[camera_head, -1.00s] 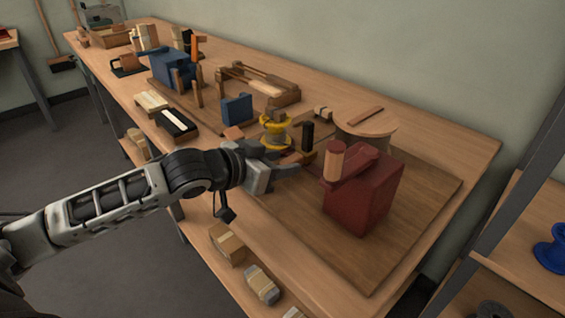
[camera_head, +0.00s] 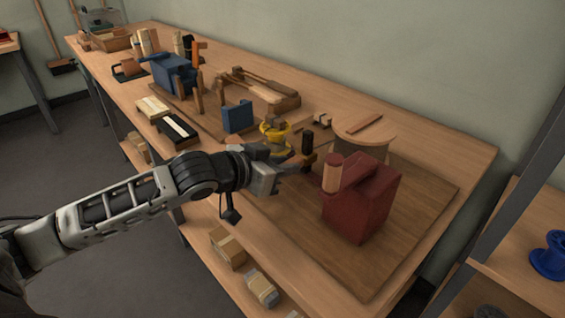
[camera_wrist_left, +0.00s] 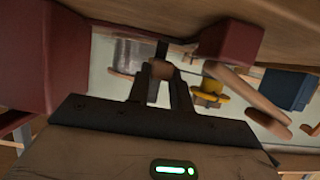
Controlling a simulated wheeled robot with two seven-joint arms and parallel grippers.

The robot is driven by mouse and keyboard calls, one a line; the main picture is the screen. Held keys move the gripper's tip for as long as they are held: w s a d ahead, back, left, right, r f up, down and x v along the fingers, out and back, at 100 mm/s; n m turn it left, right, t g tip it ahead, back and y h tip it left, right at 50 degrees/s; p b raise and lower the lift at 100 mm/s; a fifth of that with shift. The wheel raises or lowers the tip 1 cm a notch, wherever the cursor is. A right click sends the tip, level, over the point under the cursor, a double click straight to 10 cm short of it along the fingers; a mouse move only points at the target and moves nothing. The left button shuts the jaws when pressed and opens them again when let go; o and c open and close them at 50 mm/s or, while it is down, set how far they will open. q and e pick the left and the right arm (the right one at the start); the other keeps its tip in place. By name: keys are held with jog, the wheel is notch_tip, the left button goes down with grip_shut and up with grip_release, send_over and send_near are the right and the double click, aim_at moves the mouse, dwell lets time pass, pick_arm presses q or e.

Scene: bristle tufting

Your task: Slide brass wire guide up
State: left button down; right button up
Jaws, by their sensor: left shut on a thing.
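My left gripper (camera_head: 298,166) reaches in from the left, just left of the red block-shaped machine (camera_head: 360,205). In the left wrist view its two dark fingertips (camera_wrist_left: 162,78) are shut on a small brown rounded piece (camera_wrist_left: 162,69). This may be the brass wire guide, but I cannot tell for certain. In the head view the held piece is too small and hidden to make out. A black-topped post (camera_head: 307,142) stands just beyond the fingertips. A yellow spool (camera_head: 275,135) stands behind the gripper and also shows in the left wrist view (camera_wrist_left: 210,91). My right gripper is not in view.
The red machine carries an upright wooden handle (camera_head: 332,174) close to the right of my gripper. A blue block (camera_head: 238,116) and a round wooden-topped drum (camera_head: 378,127) stand farther back. The brown board (camera_head: 385,265) is bare around the machine's front and right.

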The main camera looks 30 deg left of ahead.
pick_arm(q)
jog(key=shift+r+p, duration=0.55)
jog(key=shift+r, duration=0.5)
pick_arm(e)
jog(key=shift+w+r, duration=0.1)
pick_arm(q)
jog(key=c, duration=1.2)
grip_release()
jog(key=shift+c, duration=0.2)
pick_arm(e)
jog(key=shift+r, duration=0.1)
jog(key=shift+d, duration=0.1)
